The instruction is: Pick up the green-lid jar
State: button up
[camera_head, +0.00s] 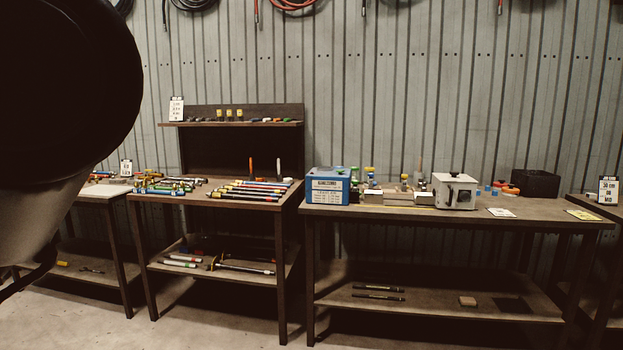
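A small green-topped item (354,171), which looks like the green-lid jar, stands on the right-hand workbench (390,212), just behind and right of the blue box. It is small and far off, and its lower part is partly hidden among neighbouring items. My gripper is not in view. A large dark part, likely of my own arm, fills the upper left of the picture, well away from the bench.
A blue box (327,186) stands left of the small items, and a white crimper-like machine (455,191) stands right of them. A black box (536,183) is farther right. The middle bench (192,199) holds several hoses. Bare floor shows in front.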

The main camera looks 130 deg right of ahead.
aim_at(356, 170)
jog(key=l+z, duration=0.1)
jog(key=z, duration=0.75)
jog(key=i+l+z, duration=0.1)
jog(key=z, duration=1.2)
jog(key=k+z, duration=0.1)
jog(key=z, duration=1.4)
jog(key=k+l+z, duration=0.1)
jog(key=z, duration=0.9)
jog(key=i+l, duration=0.1)
jog(key=i, duration=0.65)
jog(key=i+l+u, duration=0.1)
jog(key=i, duration=0.6)
